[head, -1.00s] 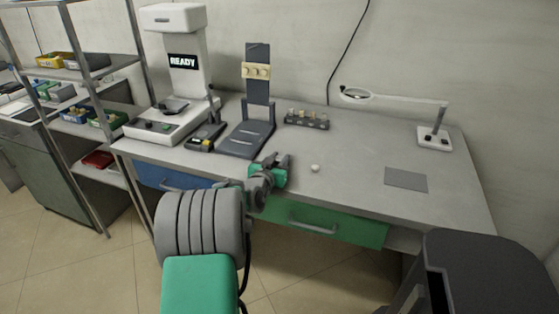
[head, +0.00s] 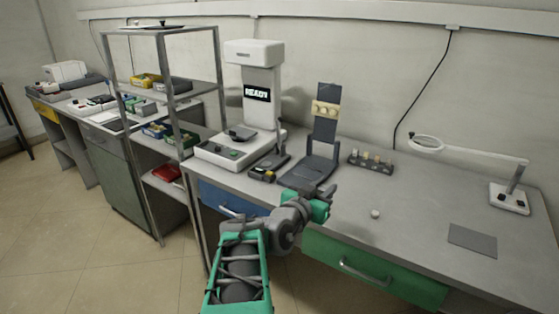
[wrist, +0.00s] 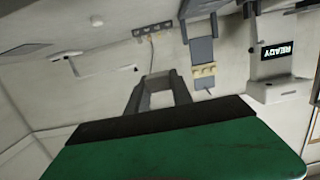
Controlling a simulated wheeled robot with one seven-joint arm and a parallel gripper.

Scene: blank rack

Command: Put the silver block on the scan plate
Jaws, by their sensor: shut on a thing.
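My gripper (head: 329,192) is over the front edge of the bench in the head view, left of a small white knob. In the wrist view its two fingers (wrist: 160,88) are closed on a small grey piece (wrist: 160,77) between the tips, which I take for the silver block. Its far side is hidden. A white machine (head: 262,85) with a READY display stands at the back left of the bench. A dark plate (head: 243,132) on its base looks like the scan plate; nothing is visible on it. My gripper is well apart from it, to the front right.
A vial rack (head: 370,162), magnifier lamp (head: 510,197) and grey mat (head: 473,240) are further right. A metal shelf (head: 180,90) stands left.

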